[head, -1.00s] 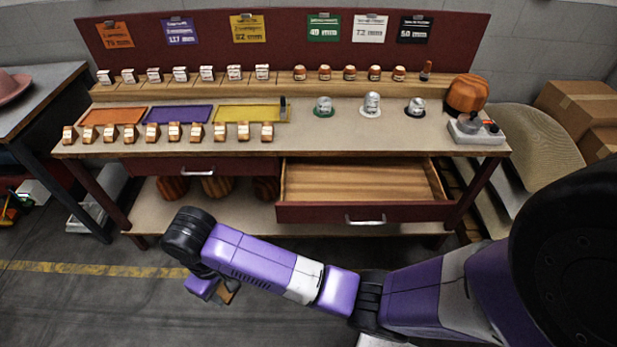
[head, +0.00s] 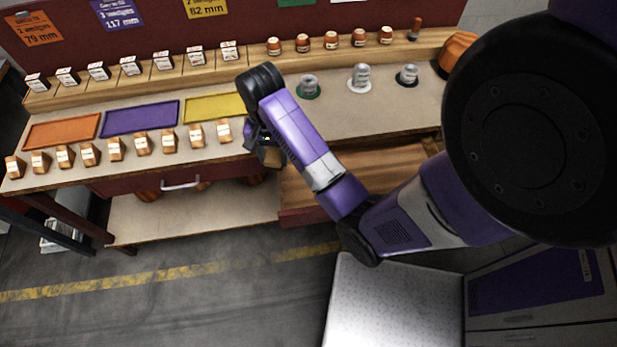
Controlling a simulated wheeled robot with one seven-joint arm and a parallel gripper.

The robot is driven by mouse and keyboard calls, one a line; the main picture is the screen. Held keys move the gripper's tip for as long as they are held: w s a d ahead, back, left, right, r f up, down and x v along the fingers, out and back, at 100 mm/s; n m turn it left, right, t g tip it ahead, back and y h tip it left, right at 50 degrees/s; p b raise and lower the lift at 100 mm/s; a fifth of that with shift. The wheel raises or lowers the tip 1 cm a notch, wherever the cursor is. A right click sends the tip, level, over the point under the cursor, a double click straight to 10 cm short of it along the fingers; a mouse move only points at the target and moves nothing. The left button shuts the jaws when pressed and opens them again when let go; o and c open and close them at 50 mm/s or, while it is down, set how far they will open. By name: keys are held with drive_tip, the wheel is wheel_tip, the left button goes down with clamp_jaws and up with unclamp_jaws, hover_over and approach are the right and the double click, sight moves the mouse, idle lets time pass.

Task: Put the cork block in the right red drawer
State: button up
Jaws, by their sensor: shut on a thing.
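The right red drawer (head: 375,172) stands open under the bench top. Its bare wooden inside shows, partly hidden by my arm. My gripper (head: 266,147) hangs by the bench's front edge, at the drawer's left end. It is shut on a small brown block, the cork block (head: 271,157), which shows only in part below the wrist. The block appears to be above the drawer's level, near its left side; whether it is over the opening I cannot tell.
Several small tagged blocks (head: 142,143) line the bench's front edge, left of my gripper. Orange, purple and yellow trays (head: 140,117) lie behind them. Metal pieces (head: 361,77) stand on the bench to the right. The left drawer (head: 160,180) is shut.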

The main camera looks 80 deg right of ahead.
drive_tip(key=s+d+m, duration=0.6)
drive_tip(key=s, duration=0.3)
drive_tip(key=f+b, duration=0.2)
drive_tip(key=f, duration=0.5)
drive_tip(key=f+b, duration=0.2)
drive_tip(key=f, duration=0.5)
drive_tip(key=shift+s+a, duration=0.15)
drive_tip(key=shift+a, duration=0.05)
drive_tip(key=shift+f, duration=2.25)
drive_tip(key=shift+b, duration=0.3)
drive_tip(key=shift+f, duration=0.15)
drive_tip(key=o, duration=1.3)
